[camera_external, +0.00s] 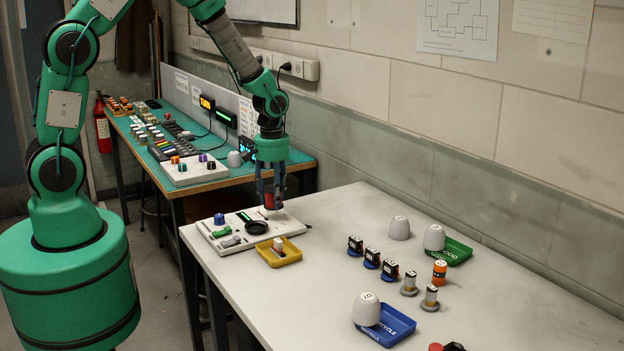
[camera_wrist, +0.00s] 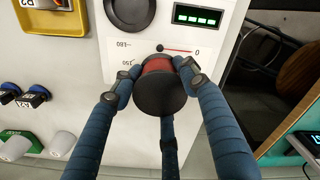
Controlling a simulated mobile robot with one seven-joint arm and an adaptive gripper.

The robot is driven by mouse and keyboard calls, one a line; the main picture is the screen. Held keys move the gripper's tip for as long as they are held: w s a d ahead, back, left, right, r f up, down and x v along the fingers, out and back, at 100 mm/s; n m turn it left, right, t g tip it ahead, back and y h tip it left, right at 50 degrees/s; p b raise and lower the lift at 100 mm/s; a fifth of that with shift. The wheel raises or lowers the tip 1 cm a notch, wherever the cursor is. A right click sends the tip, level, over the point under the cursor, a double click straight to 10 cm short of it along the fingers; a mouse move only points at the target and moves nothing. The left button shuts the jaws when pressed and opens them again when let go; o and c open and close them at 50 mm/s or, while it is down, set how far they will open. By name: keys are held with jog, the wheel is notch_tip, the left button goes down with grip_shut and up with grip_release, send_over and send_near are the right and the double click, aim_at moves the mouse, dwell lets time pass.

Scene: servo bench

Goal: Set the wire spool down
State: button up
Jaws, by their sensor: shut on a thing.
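My gripper (camera_external: 271,196) has blue fingers closed around the wire spool (camera_external: 272,201), which is red with dark ends. In the wrist view the spool's dark round end (camera_wrist: 160,96) faces the camera, with a red band (camera_wrist: 156,66) between the fingers. The spool is at the right end of the white instrument panel (camera_external: 218,240), beside its printed scale (camera_wrist: 150,55). I cannot tell whether it touches the panel or hangs just above it.
A yellow tray (camera_external: 293,255) with a small part stands in front of the panel. Blue (camera_external: 398,325) and green (camera_external: 458,250) trays, pale cups (camera_external: 399,228), small motors (camera_external: 371,259) and an orange-black cylinder (camera_external: 440,272) stand further right. The table's near middle (camera_external: 300,300) is clear.

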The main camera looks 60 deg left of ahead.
jog(key=w+d+r+p, duration=0.3)
jog(key=w+d, duration=0.7)
jog(key=d, duration=0.4)
jog(key=r+p, duration=0.2)
jog(key=p, duration=0.5)
send_over(454, 324)
jog(key=shift+f+m, duration=0.25)
jog(key=shift+m, duration=0.15)
jog(key=shift+f, duration=0.1)
jog(key=shift+f, duration=2.8)
jog(key=shift+f, duration=2.1)
